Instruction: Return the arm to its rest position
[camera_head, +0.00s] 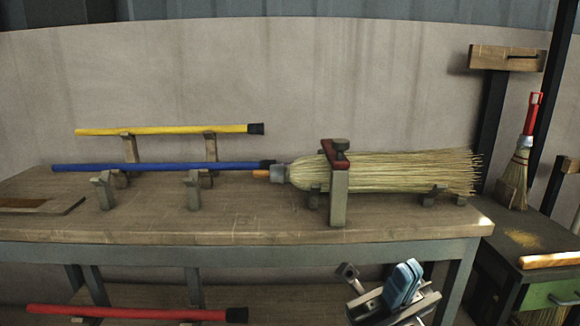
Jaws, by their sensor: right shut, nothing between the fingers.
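My right gripper (408,270) shows at the bottom edge, right of the middle. Its blue fingers are together with nothing between them. It is in front of the workbench (250,232), below its top edge and apart from the things on it. A straw broom head (400,172) lies on its side on the bench, under a clamp (339,190) with a reddish top. A blue handle (160,166) lies on wooden rests to its left, its black end close to the broom's ferrule. My left gripper is out of view.
A yellow handle (165,129) lies on rests behind the blue one. A red handle (130,313) lies on the lower shelf. At the right, a finished broom with a red handle (533,112) stands by a side table (490,250) bearing a wooden rod (550,260).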

